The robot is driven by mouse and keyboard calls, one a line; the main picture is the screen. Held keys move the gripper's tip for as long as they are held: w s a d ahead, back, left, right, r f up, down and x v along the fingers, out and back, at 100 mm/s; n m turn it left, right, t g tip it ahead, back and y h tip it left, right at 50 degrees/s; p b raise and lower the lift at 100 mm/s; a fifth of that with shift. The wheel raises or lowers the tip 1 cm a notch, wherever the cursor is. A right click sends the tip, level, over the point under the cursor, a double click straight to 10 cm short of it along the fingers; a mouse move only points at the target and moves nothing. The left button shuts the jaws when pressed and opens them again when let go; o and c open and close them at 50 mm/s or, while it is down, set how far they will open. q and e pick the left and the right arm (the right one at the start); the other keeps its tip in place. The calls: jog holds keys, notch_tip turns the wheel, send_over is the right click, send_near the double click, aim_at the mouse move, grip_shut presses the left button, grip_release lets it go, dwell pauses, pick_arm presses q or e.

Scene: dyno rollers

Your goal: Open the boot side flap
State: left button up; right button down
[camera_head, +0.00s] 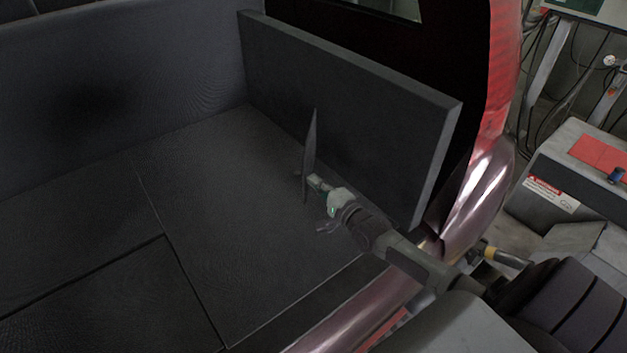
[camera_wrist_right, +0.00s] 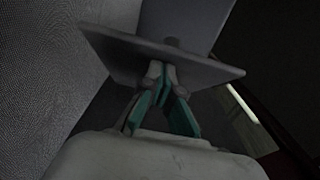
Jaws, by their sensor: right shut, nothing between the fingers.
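The boot side flap (camera_head: 310,145) looks like a thin dark plate standing out from the boot's right side panel (camera_head: 345,95), so it is swung open at least partly. It shows nearly edge-on in the head view. My right gripper (camera_head: 316,182) is shut and empty, with its fingertips at the flap's lower part. In the right wrist view, the flap (camera_wrist_right: 205,72) lies across the teal fingers (camera_wrist_right: 160,70), whose tips overlap its near edge. I cannot tell whether they press on it. My left gripper is not in view.
The boot floor (camera_head: 230,190) is flat, dark and clear, with seams. My right arm reaches in over the bumper sill (camera_head: 350,315). The car's tail light (camera_head: 500,75) and pillar stand to the right. Outside is a grey machine with a red panel (camera_head: 602,152).

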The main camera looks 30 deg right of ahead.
aim_at(297, 175)
jog(key=shift+s+r, duration=0.1)
jog(key=shift+w+a+r+h+p, duration=0.2)
jog(key=shift+w+a+h+p, duration=0.1)
jog(key=shift+p, duration=0.25)
jog(key=w+a+m+h+p, duration=0.2)
jog(key=p, duration=0.1)
jog(key=shift+w+a+r+h, duration=0.1)
jog(key=shift+a+h, duration=0.3)
jog(key=w, duration=0.1)
jog(key=a, duration=0.1)
jog(key=w+a, duration=0.1)
jog(key=shift+w+a+f+m+h, duration=0.25)
jog(key=shift+w+f+m+h, duration=0.05)
jog(key=shift+w, duration=0.05)
